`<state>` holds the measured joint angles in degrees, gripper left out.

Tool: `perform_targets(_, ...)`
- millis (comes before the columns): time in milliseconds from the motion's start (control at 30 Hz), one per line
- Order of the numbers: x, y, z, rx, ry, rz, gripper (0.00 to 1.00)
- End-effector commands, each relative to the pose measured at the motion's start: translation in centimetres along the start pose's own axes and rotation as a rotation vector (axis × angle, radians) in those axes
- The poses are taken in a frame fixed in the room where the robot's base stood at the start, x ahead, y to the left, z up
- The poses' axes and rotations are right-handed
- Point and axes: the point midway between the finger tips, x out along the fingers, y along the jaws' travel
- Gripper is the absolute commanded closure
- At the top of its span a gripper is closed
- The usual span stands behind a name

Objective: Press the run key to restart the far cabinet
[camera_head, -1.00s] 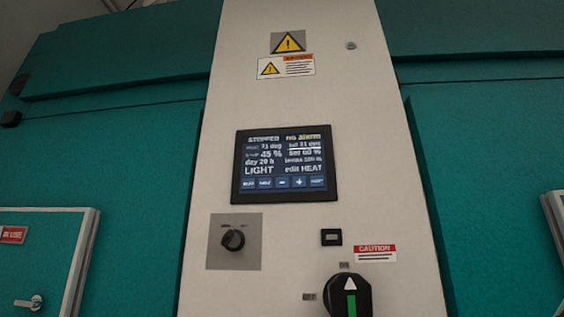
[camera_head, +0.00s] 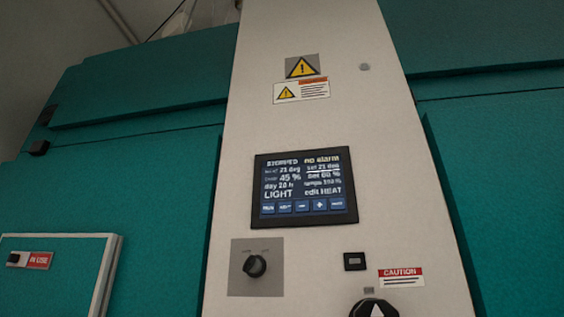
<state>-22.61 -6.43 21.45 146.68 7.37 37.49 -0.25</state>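The cabinet's control column (camera_head: 385,180) is a pale upright panel between teal walls. Its dark-framed screen (camera_head: 304,188) is lit and reads "STOPPED", "no alarm", 21 deg, 45 %, "LIGHT" and "edit HEAT". A row of blue keys runs along the bottom of the screen. The leftmost key (camera_head: 268,208) has a small label that looks like "RUN", though it is blurred. My gripper is not in view, and nothing touches the screen.
Below the screen are a black knob (camera_head: 255,266) on a grey plate, a small black socket (camera_head: 354,261) and a rotary switch (camera_head: 374,308), cut off by the lower edge. A door with an "IN USE" label (camera_head: 39,261) is at lower left.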

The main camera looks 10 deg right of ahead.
Motion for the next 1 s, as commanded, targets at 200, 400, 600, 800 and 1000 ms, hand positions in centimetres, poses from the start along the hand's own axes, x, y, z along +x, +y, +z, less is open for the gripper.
perform_targets(200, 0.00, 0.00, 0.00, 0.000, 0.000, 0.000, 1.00)
perform_targets(400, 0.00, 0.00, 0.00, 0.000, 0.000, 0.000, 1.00)
perform_targets(600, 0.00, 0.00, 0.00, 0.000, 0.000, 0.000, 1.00)
perform_targets(800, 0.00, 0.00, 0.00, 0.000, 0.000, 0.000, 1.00)
perform_targets(1000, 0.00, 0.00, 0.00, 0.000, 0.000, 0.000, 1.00)
